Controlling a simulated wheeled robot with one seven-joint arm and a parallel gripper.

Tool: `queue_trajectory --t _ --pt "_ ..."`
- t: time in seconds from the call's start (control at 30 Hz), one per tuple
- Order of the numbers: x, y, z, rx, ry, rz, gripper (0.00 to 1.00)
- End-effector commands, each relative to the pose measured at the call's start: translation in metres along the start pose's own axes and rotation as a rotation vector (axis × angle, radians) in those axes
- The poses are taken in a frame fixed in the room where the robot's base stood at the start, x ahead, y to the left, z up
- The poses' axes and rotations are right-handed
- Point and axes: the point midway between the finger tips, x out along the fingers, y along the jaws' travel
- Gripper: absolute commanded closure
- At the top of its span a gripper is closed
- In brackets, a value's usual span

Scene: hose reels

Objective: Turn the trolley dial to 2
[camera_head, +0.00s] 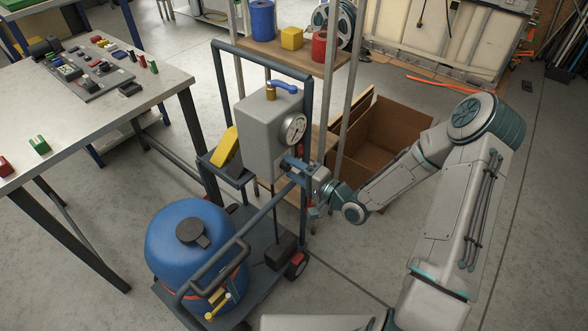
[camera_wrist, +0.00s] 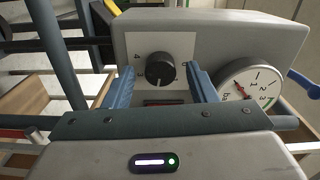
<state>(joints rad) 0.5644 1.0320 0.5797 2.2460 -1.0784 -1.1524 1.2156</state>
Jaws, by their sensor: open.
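The trolley (camera_head: 270,215) carries a grey box (camera_head: 262,132) with a round gauge on its front. In the wrist view the black dial (camera_wrist: 160,68) sits on a white plate (camera_wrist: 184,45) on this box (camera_wrist: 225,32). A 4 shows at the plate's upper left; other marks are partly covered or too small to read surely. I cannot tell surely which mark the dial points to. My gripper (camera_wrist: 158,86) is open, with one blue finger on each side of the dial and visible gaps between. In the head view my gripper (camera_head: 290,165) is at the box's lower right side.
The gauge (camera_wrist: 247,87) is just right of my right finger. A blue pipe (camera_head: 284,87) tops the box. A blue drum (camera_head: 197,240) stands on the trolley base. A shelf (camera_head: 330,55) and cardboard box (camera_head: 395,120) are behind; a workbench (camera_head: 60,135) is left.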

Motion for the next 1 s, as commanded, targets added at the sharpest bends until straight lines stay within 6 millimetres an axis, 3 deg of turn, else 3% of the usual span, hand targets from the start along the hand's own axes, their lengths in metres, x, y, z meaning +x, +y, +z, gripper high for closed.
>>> queue_trajectory --t 0.17,0.4,0.6,0.8,1.0 --pt "-0.026 0.000 -0.002 0.001 0.005 0.001 0.48" --pt "-0.082 0.000 -0.002 0.001 0.007 0.002 0.48" --pt "-0.118 0.000 -0.001 0.001 0.004 0.002 0.48" --pt "-0.134 0.000 0.000 0.000 0.002 0.001 0.48" --pt "-0.136 0.000 0.000 0.000 0.001 0.000 0.48"
